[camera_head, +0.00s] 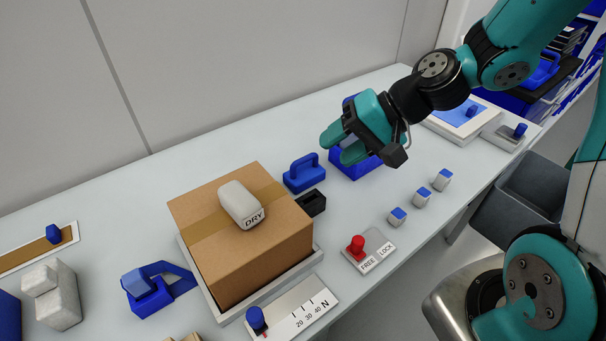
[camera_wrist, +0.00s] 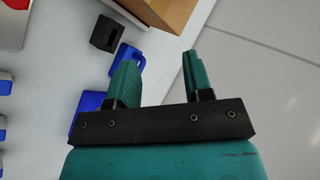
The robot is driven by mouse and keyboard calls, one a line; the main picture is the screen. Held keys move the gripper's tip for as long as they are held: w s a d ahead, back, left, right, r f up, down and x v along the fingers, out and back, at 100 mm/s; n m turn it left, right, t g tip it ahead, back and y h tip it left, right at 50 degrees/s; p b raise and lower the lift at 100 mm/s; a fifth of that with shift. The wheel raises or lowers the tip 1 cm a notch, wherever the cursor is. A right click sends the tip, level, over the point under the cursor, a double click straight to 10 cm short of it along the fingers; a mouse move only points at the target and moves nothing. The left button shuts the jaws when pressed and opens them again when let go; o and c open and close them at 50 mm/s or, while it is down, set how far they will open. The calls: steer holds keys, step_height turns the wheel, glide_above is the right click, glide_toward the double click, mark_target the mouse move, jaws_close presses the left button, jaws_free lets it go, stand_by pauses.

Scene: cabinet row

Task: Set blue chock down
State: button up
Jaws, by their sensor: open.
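My gripper (camera_head: 340,143) is open above the back of the table, with its teal fingers pointing left. In the wrist view, nothing shows between the fingertips of my gripper (camera_wrist: 161,62). A blue block (camera_head: 362,172) stands on the table below and behind my gripper, partly hidden by it; the wrist view shows part of it (camera_wrist: 88,103) beside the left finger. A blue piece with a sloping arm (camera_head: 150,292) lies at the front left of the cardboard box. I cannot tell which blue piece is the chock.
A blue handled block (camera_head: 303,177) and a small black block (camera_head: 312,203) stand left of my gripper. A cardboard box (camera_head: 245,262) in a tray carries a white DRY block (camera_head: 241,204). A red-knobbed plate (camera_head: 368,252) and several blue-topped cubes (camera_head: 421,197) line the front.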

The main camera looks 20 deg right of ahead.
steer(key=w+d+f+m+t, duration=0.55)
steer(key=d+m, duration=0.25)
steer(key=d, duration=0.2)
steer(key=p, duration=0.1)
glide_toward(307, 159)
steer(key=w+r+x, duration=0.1)
steer(key=x, duration=0.3)
steer(key=shift+m+g+h, duration=0.25)
steer(key=shift+m+h, duration=0.05)
steer(key=shift+s+f+p+x, duration=0.15)
steer(key=shift+p+x, duration=0.15)
steer(key=shift+x, duration=0.65)
steer(key=shift+s+f+p+x, duration=0.15)
steer(key=shift+p+x, duration=0.15)
steer(key=shift+x, duration=0.65)
steer(key=shift+s+f+p+x, duration=0.1)
steer(key=shift+p+x, duration=0.2)
steer(key=shift+x, duration=0.7)
steer(key=shift+a+r, duration=0.1)
jaws_close()
